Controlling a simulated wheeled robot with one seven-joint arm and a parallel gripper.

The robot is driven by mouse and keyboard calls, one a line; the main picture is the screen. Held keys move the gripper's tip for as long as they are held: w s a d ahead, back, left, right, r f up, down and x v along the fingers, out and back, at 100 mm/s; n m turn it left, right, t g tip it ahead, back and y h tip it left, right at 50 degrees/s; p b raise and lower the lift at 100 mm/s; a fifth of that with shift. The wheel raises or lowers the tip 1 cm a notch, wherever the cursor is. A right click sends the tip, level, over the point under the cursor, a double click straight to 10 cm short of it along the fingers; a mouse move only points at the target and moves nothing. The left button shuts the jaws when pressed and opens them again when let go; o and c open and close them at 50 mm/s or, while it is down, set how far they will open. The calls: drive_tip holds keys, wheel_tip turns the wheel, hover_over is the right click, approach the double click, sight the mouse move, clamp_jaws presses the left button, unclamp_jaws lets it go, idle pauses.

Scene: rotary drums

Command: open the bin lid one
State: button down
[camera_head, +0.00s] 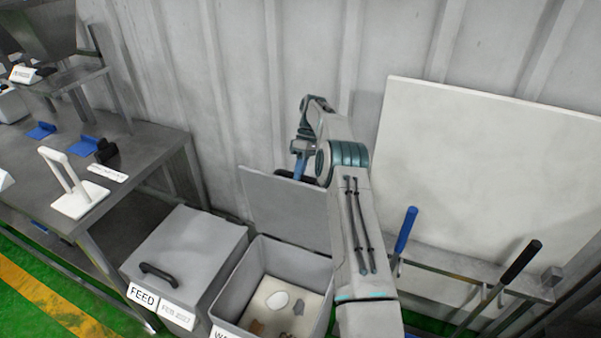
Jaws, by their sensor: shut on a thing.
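The right-hand grey bin (238,287) has its lid (275,205) raised upright at the back, leaning toward the wall. Pale and dark pieces (278,301) lie inside on the bin's light floor. The left-hand bin (190,245), labelled FEED, has its lid shut, with a black handle (158,274) on it. My arm reaches over the right bin's right side. My gripper (290,175) is at the raised lid's top edge, shut on the lid's dark handle. The fingertips and most of that handle are hidden behind the lid.
A metal table (150,150) with a white stand (78,198) and blue items (85,146) is at left. A corrugated wall (230,90) is close behind the lid. A white board (480,160) and a rack with blue-handled (406,228) and black-handled (520,262) tools stand at right.

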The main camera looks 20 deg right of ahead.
drive_tip(key=c, duration=1.3)
unclamp_jaws()
drive_tip(key=shift+d+f, duration=0.15)
drive_tip(key=shift+f, duration=0.5)
drive_tip(key=shift+o, duration=0.2)
drive_tip(key=shift+r, duration=0.2)
drive_tip(key=shift+w+r, duration=0.1)
drive_tip(key=shift+r, duration=0.25)
wheel_tip(320, 180, up, 3)
drive_tip(key=shift+f+b, duration=0.1)
drive_tip(key=shift+b, duration=0.6)
drive_tip(key=s+d+r+b, duration=0.3)
drive_tip(key=s+d+r, duration=0.4)
drive_tip(key=d, duration=0.2)
drive_tip(key=shift+s+r, duration=0.2)
drive_tip(key=shift+s, duration=0.05)
